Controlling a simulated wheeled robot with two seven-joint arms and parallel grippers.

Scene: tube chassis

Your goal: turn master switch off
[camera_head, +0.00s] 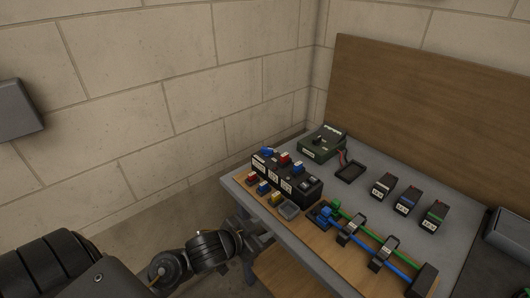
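A dark green box (321,142) with a black lever or knob and a white label on top stands at the back left of the table. It may be the master switch, but its label is too small to read and I cannot tell the lever's setting. Red and black leads run from its right side. My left gripper (258,238) is low at the table's left front edge, apart from the green box. It is dark and small in view, and I cannot tell whether its fingers are open. My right gripper is not in view.
The grey table (400,165) carries a black block (287,178) with coloured plugs, a small black tray (350,172), several labelled modules (384,186) and a rig with green and blue tubes (378,240). A wooden board (430,100) stands behind.

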